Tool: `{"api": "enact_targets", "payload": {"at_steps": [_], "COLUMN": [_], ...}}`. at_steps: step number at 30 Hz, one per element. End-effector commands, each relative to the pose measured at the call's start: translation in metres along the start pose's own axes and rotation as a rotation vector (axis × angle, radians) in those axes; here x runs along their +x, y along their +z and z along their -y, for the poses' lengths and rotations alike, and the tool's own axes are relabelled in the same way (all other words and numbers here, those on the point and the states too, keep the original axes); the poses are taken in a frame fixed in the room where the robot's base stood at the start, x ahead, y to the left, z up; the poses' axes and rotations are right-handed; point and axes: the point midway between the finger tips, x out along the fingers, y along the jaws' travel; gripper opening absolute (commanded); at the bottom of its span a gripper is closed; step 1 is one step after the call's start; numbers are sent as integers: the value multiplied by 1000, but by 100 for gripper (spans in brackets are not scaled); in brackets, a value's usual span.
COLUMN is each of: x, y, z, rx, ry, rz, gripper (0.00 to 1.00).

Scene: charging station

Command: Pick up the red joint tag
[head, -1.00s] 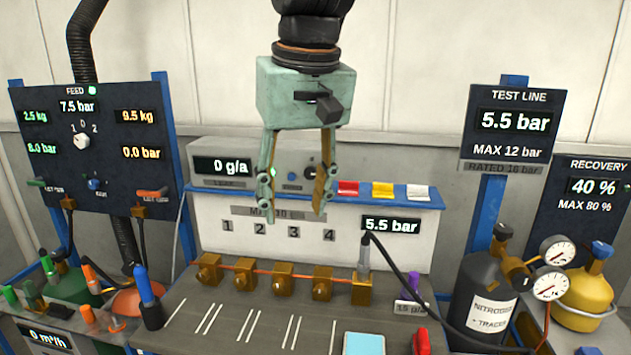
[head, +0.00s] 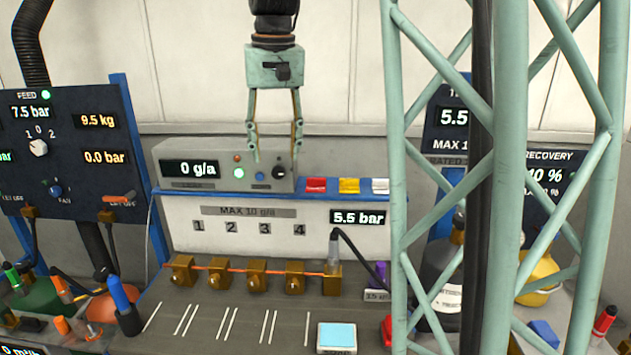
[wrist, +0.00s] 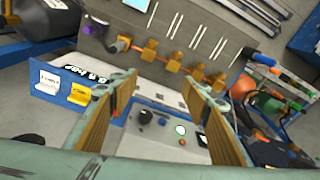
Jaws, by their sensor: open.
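The red joint tag (head: 316,185) lies on the blue shelf above the manifold panel, at the left of a row with a yellow tag (head: 349,185) and a white tag (head: 380,186). My gripper (head: 274,158) is open and empty, pointing down in front of the grey meter box, left of and above the red tag. In the wrist view, my gripper's two fingers (wrist: 162,84) are spread apart with nothing between them. The yellow tag (wrist: 78,93) and white tag (wrist: 50,80) show left of the fingers there; the red tag is mostly hidden behind the left finger.
The meter box (head: 222,167) stands on the shelf (head: 300,197) just left of the tags. Brass valves (head: 257,274) and a hose connector (head: 334,250) line the bench below. A green lattice mast (head: 500,180) blocks the right side of the head view.

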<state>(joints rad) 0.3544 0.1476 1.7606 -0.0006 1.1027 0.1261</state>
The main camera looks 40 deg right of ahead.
Motion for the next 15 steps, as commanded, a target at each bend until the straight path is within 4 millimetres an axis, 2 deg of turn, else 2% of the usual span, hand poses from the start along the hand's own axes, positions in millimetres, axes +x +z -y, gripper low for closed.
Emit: {"api": "enact_targets", "payload": {"at_steps": [3,15], "x": [2,19], "y": [-27,-105], "z": [-12,-56], "rx": [30,124], "ry": [5,17], "rz": [14,53], "gripper": [43,43]}}
